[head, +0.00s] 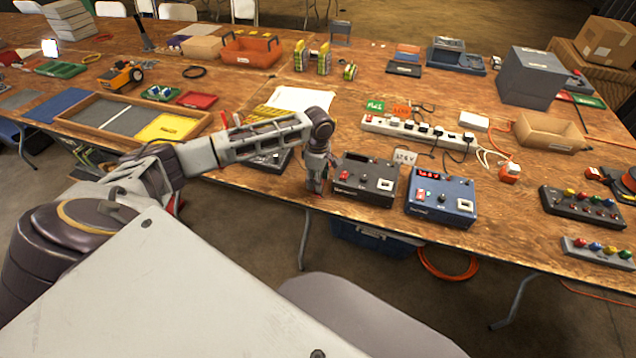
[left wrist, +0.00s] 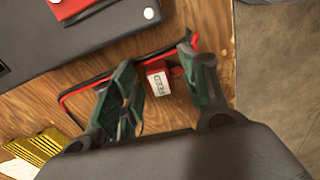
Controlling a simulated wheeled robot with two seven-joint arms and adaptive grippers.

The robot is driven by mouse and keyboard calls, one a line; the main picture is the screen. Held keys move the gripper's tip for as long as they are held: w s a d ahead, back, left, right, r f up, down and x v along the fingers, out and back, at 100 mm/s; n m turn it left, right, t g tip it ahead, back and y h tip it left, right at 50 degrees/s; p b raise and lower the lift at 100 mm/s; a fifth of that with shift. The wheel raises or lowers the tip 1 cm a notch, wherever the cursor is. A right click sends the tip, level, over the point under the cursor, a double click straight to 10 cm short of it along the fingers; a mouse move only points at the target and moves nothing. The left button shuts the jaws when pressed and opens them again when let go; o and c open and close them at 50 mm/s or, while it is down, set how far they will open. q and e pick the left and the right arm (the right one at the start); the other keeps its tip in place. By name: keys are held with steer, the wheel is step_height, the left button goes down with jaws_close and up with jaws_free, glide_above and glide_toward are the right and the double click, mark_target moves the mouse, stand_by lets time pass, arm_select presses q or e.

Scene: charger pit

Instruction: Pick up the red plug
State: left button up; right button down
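The red plug (left wrist: 156,69) with a white label lies on the wooden table in the left wrist view. It sits between the two fingers of my left gripper (left wrist: 156,62), with a small gap visible on each side. The gripper is open and points down at the table. In the head view my left gripper (head: 316,187) is at the table's front edge, just left of a black control box (head: 365,183); the plug is mostly hidden there. My right gripper is not in view.
A red and black cable (left wrist: 88,88) runs around the plug. The dark box (left wrist: 85,40) is close by. A blue control box (head: 440,198) stands right of the black one. A white power strip (head: 418,133) lies behind them. The table's front edge is very near.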

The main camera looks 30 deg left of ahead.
arm_select(q)
jaws_close()
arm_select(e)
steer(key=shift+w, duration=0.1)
arm_select(q)
steer(key=shift+r, duration=0.1)
